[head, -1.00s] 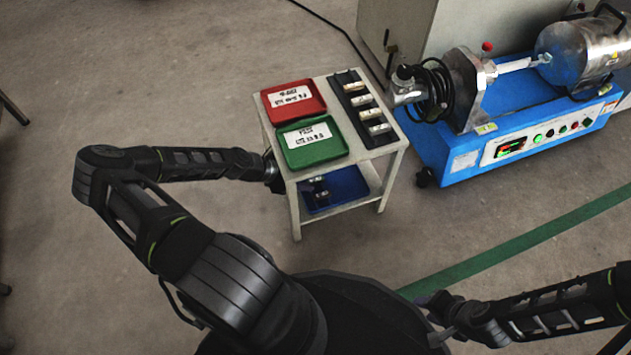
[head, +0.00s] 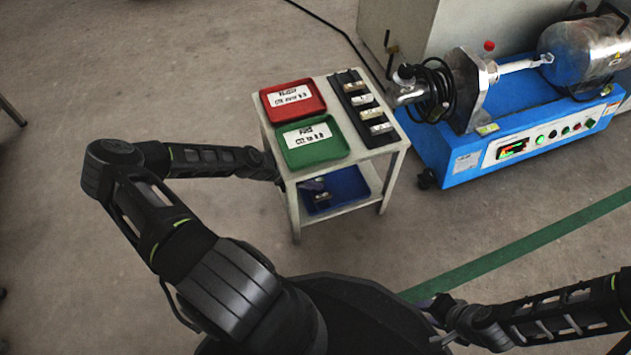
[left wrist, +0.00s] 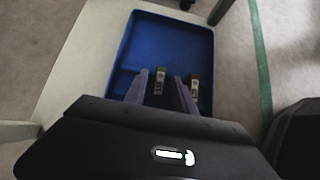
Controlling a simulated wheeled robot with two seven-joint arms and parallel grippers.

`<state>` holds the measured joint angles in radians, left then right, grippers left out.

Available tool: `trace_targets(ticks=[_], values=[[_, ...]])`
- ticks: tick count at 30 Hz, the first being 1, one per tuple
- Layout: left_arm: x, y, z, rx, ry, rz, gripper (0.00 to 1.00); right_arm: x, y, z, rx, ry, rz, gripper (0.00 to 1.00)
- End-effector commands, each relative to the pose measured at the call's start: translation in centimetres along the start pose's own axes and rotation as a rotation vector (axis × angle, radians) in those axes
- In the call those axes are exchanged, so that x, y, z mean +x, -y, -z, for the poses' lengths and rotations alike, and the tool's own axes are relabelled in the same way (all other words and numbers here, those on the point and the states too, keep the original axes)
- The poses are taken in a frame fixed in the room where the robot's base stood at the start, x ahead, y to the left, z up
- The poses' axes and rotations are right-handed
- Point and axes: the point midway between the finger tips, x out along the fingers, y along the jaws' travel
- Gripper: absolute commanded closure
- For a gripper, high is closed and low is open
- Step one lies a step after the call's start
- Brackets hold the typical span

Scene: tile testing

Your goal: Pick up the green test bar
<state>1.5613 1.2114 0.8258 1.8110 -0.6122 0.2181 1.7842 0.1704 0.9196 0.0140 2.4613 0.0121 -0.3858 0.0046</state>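A small dark bar with a green tint and a pale label (left wrist: 160,80) is in the blue tray (left wrist: 142,32) in the left wrist view. My left gripper (left wrist: 165,90) has its two purple-grey fingers apart, one on each side of this bar; whether they touch it I cannot tell. A second labelled bar (left wrist: 194,88) lies just right of the right finger. In the head view my left gripper (head: 312,184) reaches into the tray (head: 350,184) on the lower shelf, partly hidden by the tabletop. My right gripper (head: 437,307) is at the bottom, its fingers unclear.
The white stand (head: 334,84) carries a red tray (head: 312,105), a green tray (head: 331,153) and a black rack (head: 341,87) of several pieces on top. A blue testing machine (head: 460,140) stands to the right. The tabletop lies above the lower shelf.

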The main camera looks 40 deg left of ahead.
Motion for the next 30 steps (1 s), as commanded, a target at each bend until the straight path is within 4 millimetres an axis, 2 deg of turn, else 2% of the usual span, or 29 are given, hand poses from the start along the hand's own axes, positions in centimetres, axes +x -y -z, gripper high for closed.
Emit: trace_targets(ticks=[1,11,30], values=[[0.0,0.0,0.0,0.0,0.0,0.0,0.73,0.0,0.0,-0.01,0.0,0.0,0.0,0.64],[0.0,0.0,0.01,0.0,0.0,0.0,1.0,0.01,0.0,-0.02,0.0,0.0,0.0,0.64],[-0.19,0.0,-0.18,0.0,0.0,0.0,1.0,-0.19,0.07,-0.02,0.0,0.0,0.0,0.64]])
